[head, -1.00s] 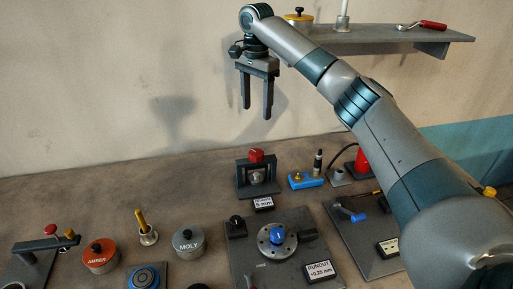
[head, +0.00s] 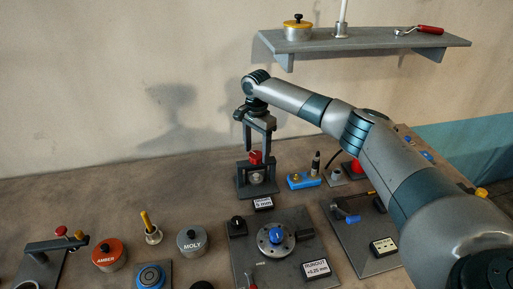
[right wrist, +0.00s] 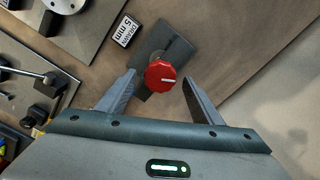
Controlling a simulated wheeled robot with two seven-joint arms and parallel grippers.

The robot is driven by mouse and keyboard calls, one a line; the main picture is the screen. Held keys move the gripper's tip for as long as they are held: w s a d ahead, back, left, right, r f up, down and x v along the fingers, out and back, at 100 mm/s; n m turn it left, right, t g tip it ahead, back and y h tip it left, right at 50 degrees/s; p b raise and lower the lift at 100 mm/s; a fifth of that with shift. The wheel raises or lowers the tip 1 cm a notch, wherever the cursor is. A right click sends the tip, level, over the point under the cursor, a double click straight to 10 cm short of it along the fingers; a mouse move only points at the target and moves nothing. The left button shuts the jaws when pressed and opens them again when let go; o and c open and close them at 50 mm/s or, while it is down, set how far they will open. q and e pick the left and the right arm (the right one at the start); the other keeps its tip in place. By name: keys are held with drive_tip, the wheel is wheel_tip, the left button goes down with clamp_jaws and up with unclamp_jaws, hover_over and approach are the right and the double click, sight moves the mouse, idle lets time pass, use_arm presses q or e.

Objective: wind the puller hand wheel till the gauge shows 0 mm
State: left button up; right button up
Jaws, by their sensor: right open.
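The puller (head: 242,181) is a dark frame on the bench with a red hand wheel (head: 256,158) on top. The wheel has a white mark and also shows in the right wrist view (right wrist: 160,76). The gauge label (head: 263,203) in front of the puller reads 5 mm; it also shows in the right wrist view (right wrist: 126,31). My right gripper (head: 259,150) is open, pointing down over the puller. In the right wrist view its fingers (right wrist: 158,97) stand on either side of the red wheel, with gaps visible. My left gripper is not in view.
A blue block (head: 304,180) with small parts stands just right of the puller. A plate with a round flange (head: 276,238) and a RUNOUT label (head: 317,268) lies in front. Orange AMBER (head: 109,255) and grey MOLY (head: 191,243) tins stand left. A shelf (head: 370,44) hangs above.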

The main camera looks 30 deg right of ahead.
drive_tip(key=shift+f, duration=0.4)
drive_tip(key=c, duration=1.1)
drive_tip(key=shift+o, duration=0.2)
